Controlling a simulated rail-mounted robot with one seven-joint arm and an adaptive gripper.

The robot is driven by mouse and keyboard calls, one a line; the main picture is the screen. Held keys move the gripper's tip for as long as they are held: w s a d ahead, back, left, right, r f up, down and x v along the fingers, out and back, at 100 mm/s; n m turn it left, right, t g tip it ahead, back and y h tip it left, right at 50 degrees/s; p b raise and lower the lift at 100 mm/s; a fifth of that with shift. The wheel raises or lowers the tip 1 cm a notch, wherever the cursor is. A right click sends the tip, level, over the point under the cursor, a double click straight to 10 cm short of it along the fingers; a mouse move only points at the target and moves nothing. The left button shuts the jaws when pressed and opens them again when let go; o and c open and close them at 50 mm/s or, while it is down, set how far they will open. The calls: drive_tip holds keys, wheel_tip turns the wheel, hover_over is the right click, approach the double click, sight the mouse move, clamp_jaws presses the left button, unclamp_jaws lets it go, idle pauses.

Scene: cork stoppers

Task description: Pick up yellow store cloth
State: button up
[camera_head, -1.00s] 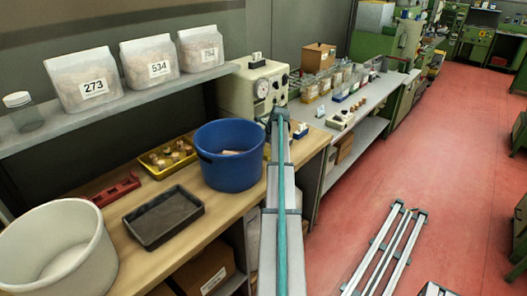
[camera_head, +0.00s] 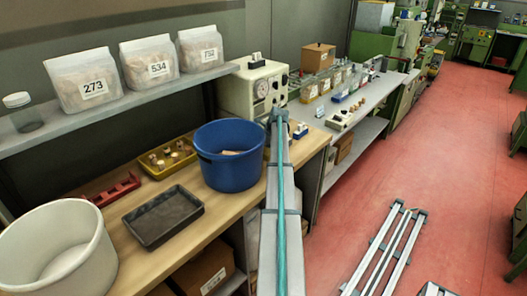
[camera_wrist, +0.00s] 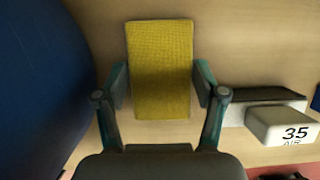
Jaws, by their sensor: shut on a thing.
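The yellow cloth (camera_wrist: 160,50) shows in the wrist view as a flat, textured yellow rectangle over the wooden bench top. My gripper (camera_wrist: 160,84) has one finger at each side edge of the cloth and is shut on it. How far the cloth is from the bench surface cannot be told. In the head view my arm reaches to the bench just right of the blue bucket, and its end (camera_head: 279,116) shows small there. The cloth is not visible in the head view.
The blue bucket (camera_head: 231,156) stands close left of my gripper; its wall (camera_wrist: 40,80) fills the wrist view's left side. A pale block marked 35 (camera_wrist: 285,120) lies close right. A machine with a dial (camera_head: 240,90) stands behind. A dark tray (camera_head: 165,222) lies farther left.

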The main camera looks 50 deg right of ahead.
wheel_tip(320, 180, up, 28)
drive_tip(key=b, duration=0.5)
drive_tip(key=o, duration=0.4)
drive_tip(key=c, duration=0.4)
